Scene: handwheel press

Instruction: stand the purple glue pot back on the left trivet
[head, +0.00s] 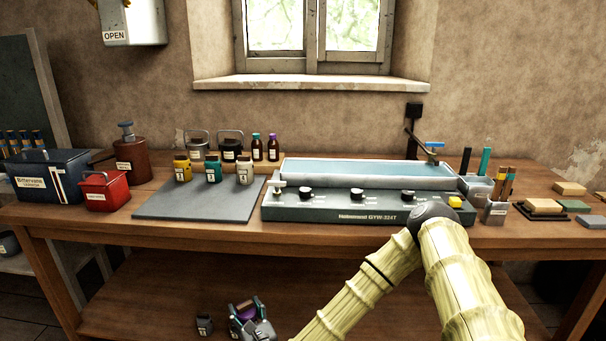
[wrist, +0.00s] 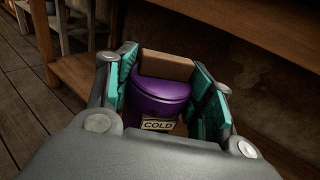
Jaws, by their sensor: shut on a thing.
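The purple glue pot (wrist: 160,95) has a label reading COLD and stands between the teal-padded fingers of my gripper (wrist: 168,88) in the wrist view. My gripper is shut on it. In the head view my gripper (head: 246,308) is low in front of the bench, over the lower shelf, with a little of the purple pot showing between the fingers. I cannot pick out the left trivet in either view. A brown block (wrist: 166,65) shows just beyond the pot; I cannot tell what it belongs to.
A small dark jar (head: 204,323) is left of my gripper. The bench (head: 150,230) overhangs the lower shelf (head: 150,285). On top are a grey mat (head: 200,205), several bottles, a red box (head: 104,192) and a long grey machine (head: 340,208). My arm crosses the bench's front edge.

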